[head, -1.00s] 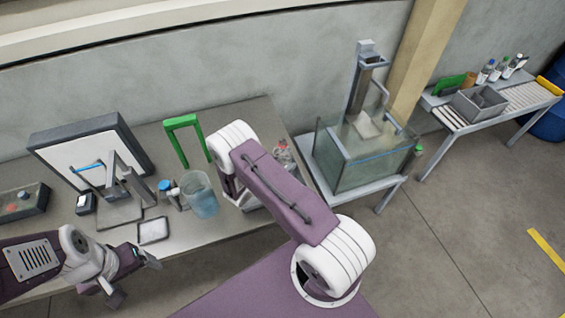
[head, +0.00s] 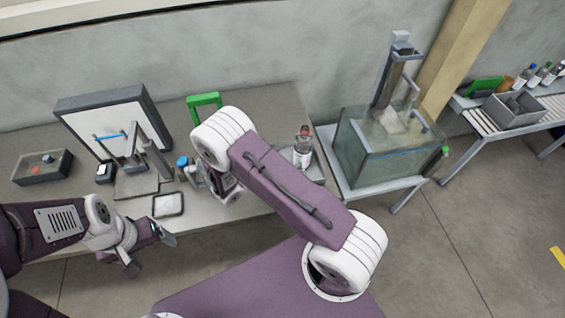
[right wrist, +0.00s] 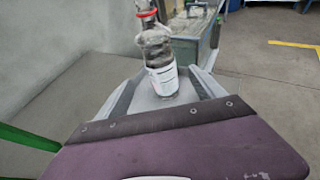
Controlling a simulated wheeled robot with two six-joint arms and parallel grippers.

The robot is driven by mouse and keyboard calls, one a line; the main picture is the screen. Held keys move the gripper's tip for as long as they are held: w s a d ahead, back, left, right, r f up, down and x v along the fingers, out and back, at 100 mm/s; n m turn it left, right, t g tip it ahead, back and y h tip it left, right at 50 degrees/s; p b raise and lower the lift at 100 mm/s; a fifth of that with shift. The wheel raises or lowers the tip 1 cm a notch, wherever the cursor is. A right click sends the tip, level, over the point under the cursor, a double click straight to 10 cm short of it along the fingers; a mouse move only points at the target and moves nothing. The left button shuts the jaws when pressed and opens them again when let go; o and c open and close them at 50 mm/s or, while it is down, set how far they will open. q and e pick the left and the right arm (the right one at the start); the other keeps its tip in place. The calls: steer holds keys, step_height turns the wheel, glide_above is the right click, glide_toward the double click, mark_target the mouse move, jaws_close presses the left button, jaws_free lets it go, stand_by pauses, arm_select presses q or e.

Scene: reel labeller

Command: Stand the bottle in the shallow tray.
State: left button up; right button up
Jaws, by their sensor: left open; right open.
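The bottle (head: 303,148) is clear with a red cap and a white label. It stands upright at the right end of the long table. A shallow grey tray (head: 319,172) shows partly beside my right arm, at the bottle's foot; I cannot tell whether the bottle stands inside it. In the right wrist view the bottle (right wrist: 160,60) is ahead, in line with the gap between the open fingers of my right gripper (right wrist: 163,92). In the head view my right arm hides that gripper. My left gripper (head: 150,252) is open and empty off the table's front edge.
A glass tank (head: 385,148) on a stand is right of the table. A blue-capped bottle (head: 182,162), a white-topped pad (head: 168,204), a stand (head: 150,155) and a green frame (head: 204,101) occupy the table. A grey bin (head: 515,110) sits on the far roller bench.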

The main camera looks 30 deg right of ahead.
steer(key=s+a+r+m+g+y, duration=0.1)
steer(key=s+r+m+g+y, duration=0.15)
steer(key=s+m, duration=0.4)
steer(key=s+r+m+g+y, duration=0.1)
steer(key=s+m+g+y, duration=0.35)
steer(key=s, duration=0.25)
steer(key=a+r+m+t+y+b, duration=0.2)
steer(key=a+m+y, duration=0.4)
steer(key=m, duration=0.5)
steer(key=shift+s+a+r+t, duration=0.15)
steer(key=shift+s+a+t, duration=0.2)
steer(key=shift+t, duration=0.45)
steer(key=shift+s+d, duration=0.1)
